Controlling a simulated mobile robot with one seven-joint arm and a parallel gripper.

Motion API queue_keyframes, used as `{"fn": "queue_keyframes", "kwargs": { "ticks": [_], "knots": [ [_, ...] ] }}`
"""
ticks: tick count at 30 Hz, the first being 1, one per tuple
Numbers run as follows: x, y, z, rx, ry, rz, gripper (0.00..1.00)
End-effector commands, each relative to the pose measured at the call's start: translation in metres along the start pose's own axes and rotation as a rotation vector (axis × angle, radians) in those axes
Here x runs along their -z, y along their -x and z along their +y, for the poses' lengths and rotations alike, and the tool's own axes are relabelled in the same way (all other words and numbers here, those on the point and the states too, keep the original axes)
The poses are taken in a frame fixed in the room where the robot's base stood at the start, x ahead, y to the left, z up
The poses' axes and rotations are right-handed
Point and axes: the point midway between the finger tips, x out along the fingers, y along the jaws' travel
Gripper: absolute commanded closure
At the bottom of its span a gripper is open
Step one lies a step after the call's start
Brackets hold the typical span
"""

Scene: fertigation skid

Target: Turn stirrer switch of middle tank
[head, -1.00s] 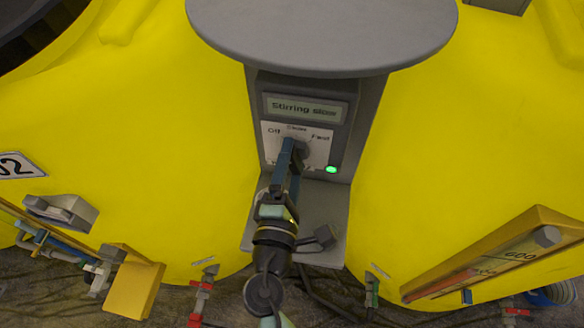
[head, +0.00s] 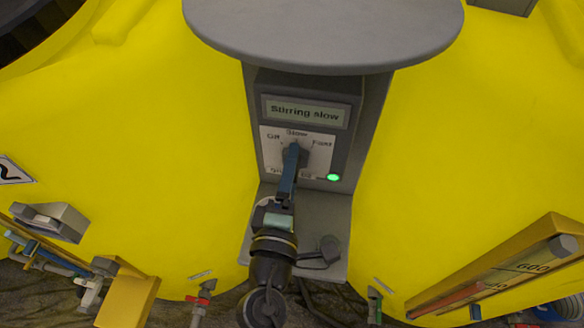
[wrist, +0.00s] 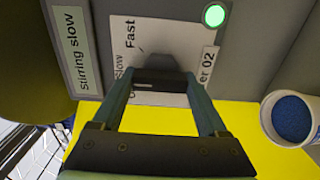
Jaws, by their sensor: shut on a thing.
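The stirrer switch is a grey rotary knob (head: 302,151) on a white plate (head: 321,157) marked Off, Slow and Fast. The fingers largely cover it in the head view; its grey top also shows in the wrist view (wrist: 157,63). My gripper (head: 291,150) reaches up from below and is shut on the knob; in the wrist view its fingertips (wrist: 158,83) meet around the knob. The exact knob angle is hard to see. The display (head: 306,112) above reads "Stirring slow". A green lamp (head: 333,177) glows at the lower right of the plate.
The control box sits between bulging yellow tank walls (head: 460,150), under a round grey lid (head: 325,30). A grey ledge (head: 325,215) lies below the box. A yellow-framed gauge (head: 510,270) is at lower right, and a white container with blue contents (wrist: 291,118) shows in the wrist view.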

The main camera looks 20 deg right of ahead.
Motion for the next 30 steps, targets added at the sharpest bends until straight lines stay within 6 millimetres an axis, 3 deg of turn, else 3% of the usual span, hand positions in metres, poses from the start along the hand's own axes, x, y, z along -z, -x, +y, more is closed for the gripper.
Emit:
{"fn": "queue_keyframes", "kwargs": {
  "ticks": [1, 2, 5, 13, 17, 30],
  "knots": [
    [0.0, 0.0, -0.001, 0.001, 0.0, 0.001, 0.8],
    [0.0, 0.0, -0.001, 0.001, 0.0, 0.001, 0.2],
    [0.0, 0.0, -0.001, 0.001, 0.001, 0.001, 0.02],
    [0.0, 0.001, -0.001, 0.001, 0.002, 0.0, 0.0],
    [0.0, 0.01, -0.002, 0.002, 0.004, 0.001, 0.0],
    [0.001, 0.097, -0.004, 0.003, 0.003, 0.004, 0.0]
  ]
}}
